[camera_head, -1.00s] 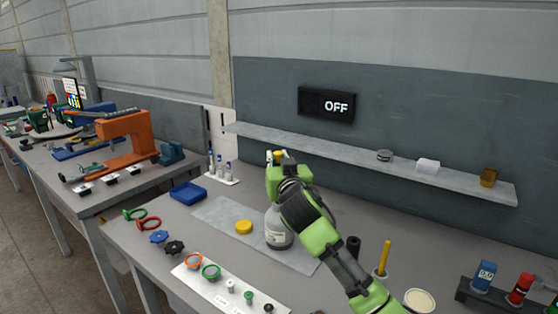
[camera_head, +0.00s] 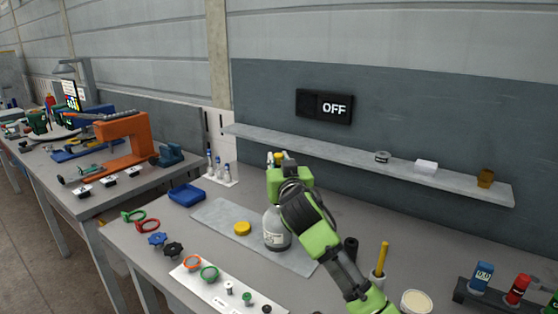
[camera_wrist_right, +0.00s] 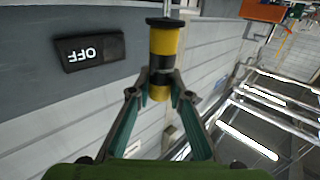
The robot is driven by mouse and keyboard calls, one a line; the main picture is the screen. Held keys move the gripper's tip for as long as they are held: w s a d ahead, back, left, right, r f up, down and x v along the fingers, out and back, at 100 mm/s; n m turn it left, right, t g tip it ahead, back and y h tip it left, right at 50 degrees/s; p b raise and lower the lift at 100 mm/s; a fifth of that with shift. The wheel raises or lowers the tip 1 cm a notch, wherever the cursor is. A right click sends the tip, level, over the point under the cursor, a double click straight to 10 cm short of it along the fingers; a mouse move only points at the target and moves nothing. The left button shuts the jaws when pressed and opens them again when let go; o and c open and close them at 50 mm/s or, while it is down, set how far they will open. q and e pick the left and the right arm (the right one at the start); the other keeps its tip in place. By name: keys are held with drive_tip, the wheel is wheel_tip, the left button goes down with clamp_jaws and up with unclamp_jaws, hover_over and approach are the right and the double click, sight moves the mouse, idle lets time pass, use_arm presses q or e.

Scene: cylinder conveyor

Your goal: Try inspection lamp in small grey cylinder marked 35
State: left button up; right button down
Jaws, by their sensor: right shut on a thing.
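My right gripper (camera_head: 278,164) is raised above the bench and shut on a yellow and black cylindrical thing (camera_wrist_right: 164,42), which looks like the inspection lamp. Its yellow end pokes up past the gripper in the head view (camera_head: 277,156). A grey bottle-like cylinder (camera_head: 276,238) with a pale label stands upright on the grey mat, below my gripper and partly behind my arm; its marking is too small to read. A small grey round thing (camera_head: 382,157) sits on the wall shelf, also unreadable. My left gripper is out of view.
A yellow disc (camera_head: 242,229) lies on the grey mat (camera_head: 215,217). A black wall sign (camera_head: 324,106) reads OFF. The shelf (camera_head: 330,154) holds a white block (camera_head: 426,167) and an amber piece (camera_head: 485,178). A yellow rod (camera_head: 382,258) stands at right.

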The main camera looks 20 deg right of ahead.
drive_tip(key=shift+a+f+b, duration=0.1)
drive_tip(key=shift+f+b, duration=0.9)
drive_tip(key=shift+f, duration=0.5)
drive_tip(key=shift+r, duration=0.1)
idle(0.8)
drive_tip(key=shift+r+p, duration=4.3)
drive_tip(key=shift+r, duration=0.65)
drive_tip(key=shift+f, duration=0.15)
